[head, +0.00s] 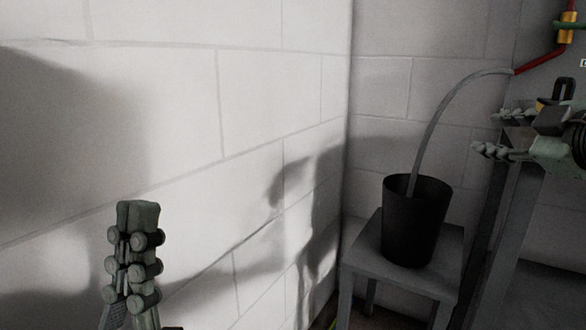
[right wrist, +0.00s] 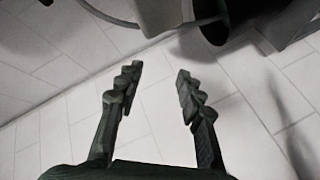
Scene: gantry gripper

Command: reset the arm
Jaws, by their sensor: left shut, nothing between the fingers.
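My left gripper (head: 138,212) is at the lower left of the head view, pointing up in front of the white wall. Its fingers are closed together with nothing between them. My right gripper (head: 484,132) is at the right edge of the head view, its fingers pointing left. In the right wrist view its two fingers (right wrist: 155,85) stand wide apart with nothing between them. It is near the hose, above and to the right of the bucket in the picture; I cannot tell whether it touches anything.
A black bucket (head: 413,222) stands on a grey stool (head: 362,248) in the corner. A grey hose (head: 437,115) arches from a red pipe (head: 540,62) into the bucket. The white block wall (head: 170,130) fills the left side.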

